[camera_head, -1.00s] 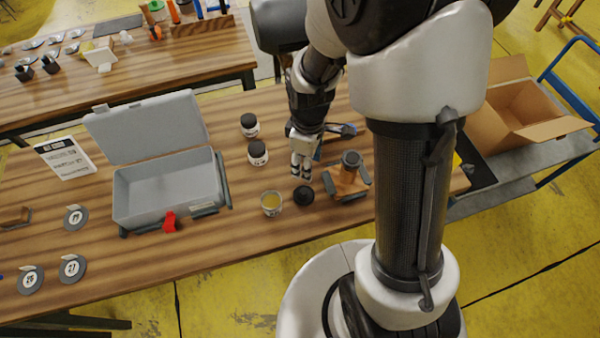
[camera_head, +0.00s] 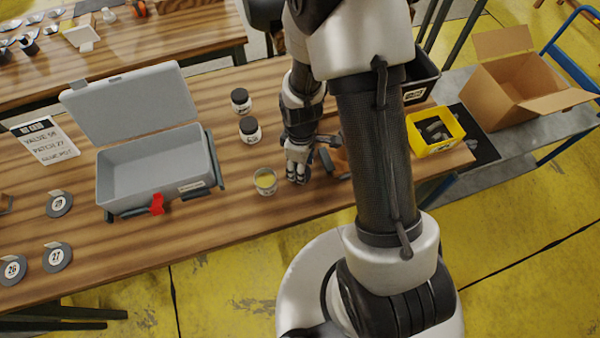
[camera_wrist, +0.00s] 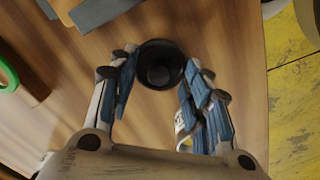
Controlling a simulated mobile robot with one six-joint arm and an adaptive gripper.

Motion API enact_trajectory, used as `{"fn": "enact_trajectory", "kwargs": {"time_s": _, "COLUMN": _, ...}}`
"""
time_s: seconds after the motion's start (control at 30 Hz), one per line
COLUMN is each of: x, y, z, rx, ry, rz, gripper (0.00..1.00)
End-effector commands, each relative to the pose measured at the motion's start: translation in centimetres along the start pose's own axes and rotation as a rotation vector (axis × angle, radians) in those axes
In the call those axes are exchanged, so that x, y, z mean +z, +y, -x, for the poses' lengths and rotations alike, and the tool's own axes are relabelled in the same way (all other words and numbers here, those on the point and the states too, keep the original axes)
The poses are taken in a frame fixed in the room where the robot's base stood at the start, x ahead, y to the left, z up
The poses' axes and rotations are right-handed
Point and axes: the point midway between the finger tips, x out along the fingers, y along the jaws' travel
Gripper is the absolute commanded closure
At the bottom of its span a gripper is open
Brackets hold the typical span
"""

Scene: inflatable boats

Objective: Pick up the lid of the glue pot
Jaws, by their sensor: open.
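The lid (camera_wrist: 161,65) is a round black disc with a raised knob, lying on the wooden table in the wrist view. My gripper (camera_wrist: 160,75) is open above the table, its blue-padded fingers on the lid's left and right. The lid lies between the fingertips; I cannot tell whether they touch it. In the head view my gripper (camera_head: 297,176) points down and hides most of the lid. The open glue pot (camera_head: 265,181), a glass jar with yellowish contents, stands just left of my gripper. In the wrist view, a whitish object shows partly behind the right finger.
Two dark-lidded jars (camera_head: 249,129) stand behind the pot. An open grey toolbox (camera_head: 150,170) with a red latch is at left, beside numbered discs (camera_head: 57,257). A yellow bin (camera_head: 436,131) is at right. The table's front edge is close.

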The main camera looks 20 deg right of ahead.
Motion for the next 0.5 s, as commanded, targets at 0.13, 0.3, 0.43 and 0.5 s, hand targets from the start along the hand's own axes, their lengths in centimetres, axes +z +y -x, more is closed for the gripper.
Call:
{"fn": "enact_trajectory", "kwargs": {"time_s": 0.13, "x": 0.00, "y": 0.04, "z": -0.99, "rx": 0.000, "ry": 0.000, "rz": 0.000, "gripper": 0.55}}
{"fn": "enact_trajectory", "kwargs": {"time_s": 0.3, "x": 0.00, "y": 0.04, "z": -0.85, "rx": 0.001, "ry": 0.001, "rz": 0.000, "gripper": 0.57}}
{"fn": "enact_trajectory", "kwargs": {"time_s": 0.43, "x": 0.00, "y": 0.04, "z": -0.85, "rx": 0.001, "ry": 0.000, "rz": 0.000, "gripper": 0.66}}
{"fn": "enact_trajectory", "kwargs": {"time_s": 0.5, "x": 0.00, "y": 0.03, "z": -0.84, "rx": 0.000, "ry": 0.000, "rz": 0.000, "gripper": 0.70}}
